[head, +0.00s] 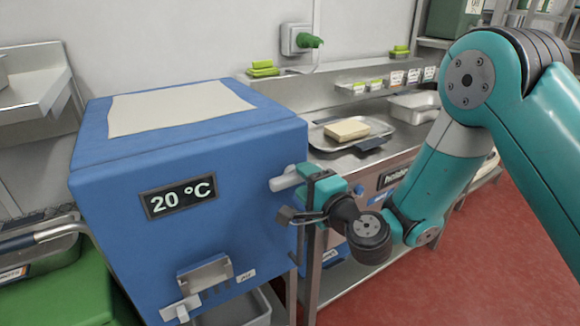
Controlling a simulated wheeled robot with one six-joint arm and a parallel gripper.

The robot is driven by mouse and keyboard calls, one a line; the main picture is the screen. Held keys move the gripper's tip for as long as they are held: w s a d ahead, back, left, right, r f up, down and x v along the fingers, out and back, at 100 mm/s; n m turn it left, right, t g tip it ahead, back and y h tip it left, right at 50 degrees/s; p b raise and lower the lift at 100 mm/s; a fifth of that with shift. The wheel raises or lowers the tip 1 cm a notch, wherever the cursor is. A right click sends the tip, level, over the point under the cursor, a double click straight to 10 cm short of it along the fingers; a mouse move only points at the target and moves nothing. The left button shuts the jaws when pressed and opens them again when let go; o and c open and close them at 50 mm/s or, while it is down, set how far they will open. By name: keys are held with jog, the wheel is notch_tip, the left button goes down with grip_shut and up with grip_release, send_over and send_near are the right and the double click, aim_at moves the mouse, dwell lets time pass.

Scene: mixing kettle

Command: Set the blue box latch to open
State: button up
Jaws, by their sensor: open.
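The blue box (130,240) stands at the left with a lid, a pale sheet on top and a display reading 20 °C. A pale latch handle (287,180) sticks out at the upper right edge of its front face. My gripper (290,198) is at this right edge, its jaws open. One finger is beside the latch handle and the other is lower, against or near the box edge. I cannot tell whether either finger touches the handle. The gripper hides part of the box's right edge.
A metal fitting with a white lever (181,308) sits low on the box front, above a grey bin (250,312). A steel counter at the right holds a tray (322,133) with a pale block (347,129). A green container (70,295) stands lower left. Red floor is free at right.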

jog(key=shift+w+a+r+p, duration=0.1)
jog(key=shift+a+p, duration=0.3)
jog(key=shift+a, duration=0.1)
jog(key=shift+w, duration=0.1)
jog(key=shift+w+a+p, duration=0.35)
jog(key=shift+w+p, duration=0.15)
jog(key=shift+p, duration=0.7)
